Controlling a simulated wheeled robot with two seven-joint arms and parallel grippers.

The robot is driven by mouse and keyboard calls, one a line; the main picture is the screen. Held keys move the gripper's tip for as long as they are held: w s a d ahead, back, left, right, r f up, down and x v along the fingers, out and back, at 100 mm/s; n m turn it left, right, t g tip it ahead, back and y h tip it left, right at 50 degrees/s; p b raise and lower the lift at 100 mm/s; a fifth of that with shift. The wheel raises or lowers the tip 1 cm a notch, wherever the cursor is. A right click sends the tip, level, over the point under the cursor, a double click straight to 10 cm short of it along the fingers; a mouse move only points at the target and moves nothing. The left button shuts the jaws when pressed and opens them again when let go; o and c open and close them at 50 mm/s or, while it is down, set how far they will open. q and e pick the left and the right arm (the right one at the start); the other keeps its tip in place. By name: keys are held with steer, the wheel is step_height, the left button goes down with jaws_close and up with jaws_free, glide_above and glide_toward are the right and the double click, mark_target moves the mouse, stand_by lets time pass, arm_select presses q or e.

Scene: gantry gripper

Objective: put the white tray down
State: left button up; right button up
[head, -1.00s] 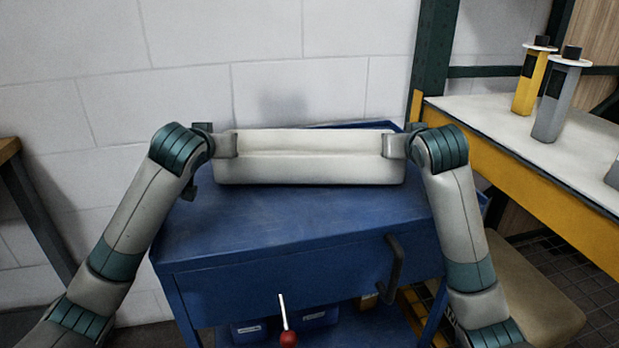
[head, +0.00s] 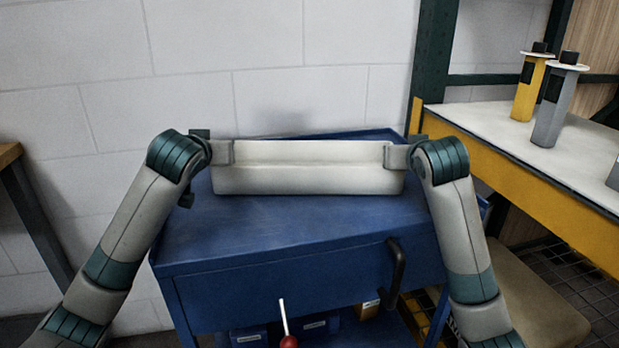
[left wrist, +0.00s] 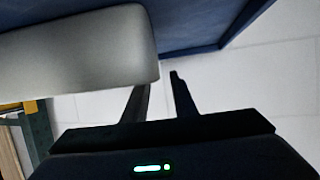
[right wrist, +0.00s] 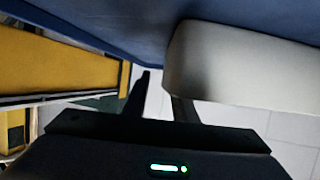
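The white tray (head: 308,180) is level and long from left to right, over the back part of the blue cart top (head: 290,228). My left gripper (head: 221,153) is shut on its left end and my right gripper (head: 398,156) on its right end. I cannot tell whether the tray's underside touches the cart top. In the left wrist view the tray end (left wrist: 85,50) lies beside my dark fingers, and likewise in the right wrist view (right wrist: 240,65). The exact finger contact on the tray is partly hidden.
The cart top in front of the tray is clear. A black handle (head: 396,272) and a red-knobbed lever (head: 288,341) are at its front. A white wall (head: 270,60) stands behind. A yellow-edged bench (head: 500,125) with yellow and grey holders is at the right.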

arm_select(q)
steer(key=shift+s+d+f, duration=0.1)
steer(key=shift+d+f, duration=0.2)
steer(key=shift+f, duration=0.25)
steer(key=shift+d+f, duration=0.25)
steer(key=shift+f, duration=0.3)
arm_select(e)
steer(key=shift+a+f, duration=0.1)
steer(key=shift+a, duration=0.15)
arm_select(q)
steer(key=shift+v, duration=0.85)
arm_select(e)
steer(key=shift+w+f, duration=0.2)
steer(key=shift+w, duration=0.1)
arm_select(q)
steer(key=s+r, duration=0.1)
steer(key=s, duration=0.1)
steer(key=s+r, duration=0.2)
steer(key=shift+s+r, duration=0.25)
steer(key=shift+r, duration=0.05)
arm_select(e)
steer(key=shift+s+d, duration=0.1)
steer(key=shift+d, duration=0.3)
arm_select(q)
steer(key=shift+s+a+r, duration=0.4)
steer(key=shift+s+a, duration=0.05)
steer(key=shift+s, duration=0.1)
arm_select(e)
steer(key=shift+a, duration=0.3)
steer(key=shift+r, duration=0.1)
